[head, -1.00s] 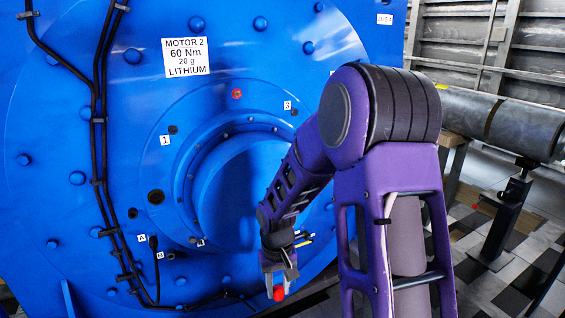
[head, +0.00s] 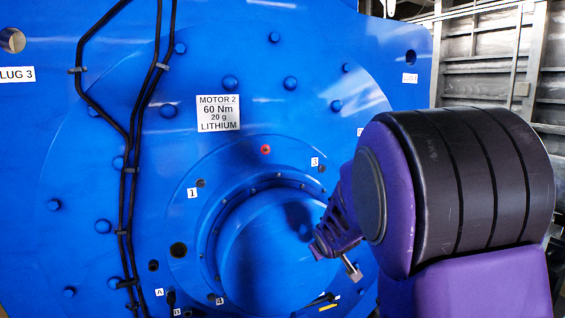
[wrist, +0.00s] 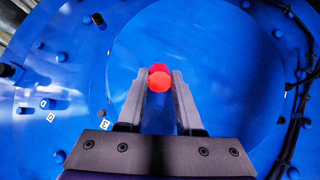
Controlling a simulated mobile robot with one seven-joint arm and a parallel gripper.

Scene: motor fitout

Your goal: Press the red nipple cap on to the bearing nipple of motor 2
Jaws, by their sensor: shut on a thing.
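Motor 2 (head: 100,190) is a big blue face with a round hub (head: 260,240) and a label reading MOTOR 2, 60 Nm, 20 g, LITHIUM (head: 218,113). A small red spot (head: 265,149) sits on the ring above the hub; I cannot tell whether it is a nipple or a fitting. My gripper (wrist: 160,76) is shut on the red nipple cap (wrist: 160,82), which sits between the fingertips in the wrist view. In the head view my gripper (head: 352,269) is in front of the hub's right part, below and right of the red spot. The cap is not discernible there.
Dark holes marked 1 (head: 200,183) and 3 (head: 322,168) flank the red spot. Black cables (head: 128,200) run down the left of the face. Bolt heads (head: 291,83) stand out around it. A metal wall (head: 490,70) is at the right.

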